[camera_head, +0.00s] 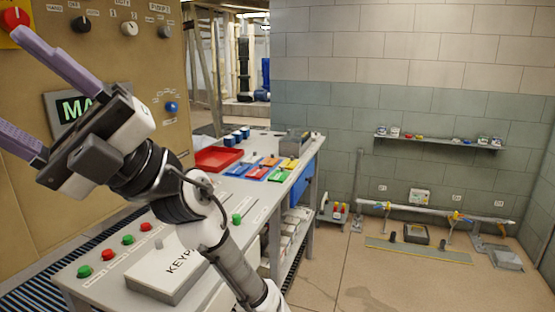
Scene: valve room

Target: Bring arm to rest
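My gripper (45,105) is raised at the left, in front of the tan control panel (215,95). Its two purple fingers are spread wide apart, with nothing between them. The upper finger's tip is close to or overlaps the red knob (14,20) at the top left; I cannot tell whether they touch. My arm rises from the bottom middle, leaning left, and hides part of the panel and the bench.
The bench (75,290) holds red and green buttons, a white keypad box (150,275), a red tray (217,158) and several coloured bins (265,168). A shelf (440,144) and a low pipe (435,211) line the right wall. The floor (365,285) at bottom right is clear.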

